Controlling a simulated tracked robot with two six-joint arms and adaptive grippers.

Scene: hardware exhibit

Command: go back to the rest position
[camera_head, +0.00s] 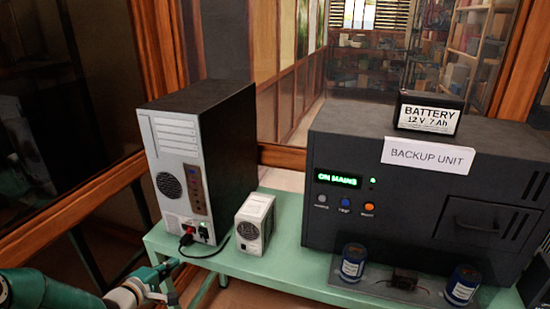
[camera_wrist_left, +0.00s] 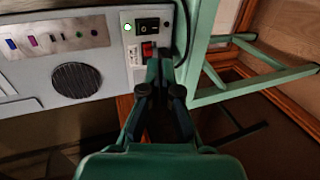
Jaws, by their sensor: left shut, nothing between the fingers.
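My left gripper (camera_head: 166,270) shows at the lower left of the head view, in front of the green table's edge and below the computer tower. Its fingers are shut with nothing between them. I cannot tell whether the fingertips touch the panel. The tower (camera_head: 181,160) stands upright on the green table (camera_head: 290,284). A black cable runs from its lower back. My right gripper is not in view.
A small grey box (camera_head: 254,223) stands beside the tower. A large dark backup unit (camera_head: 400,215) reads "ON MAINS", with a battery (camera_head: 428,114) on top. Two blue cylinders (camera_head: 353,262) stand in front of it. Wooden frames and glass lie behind the table.

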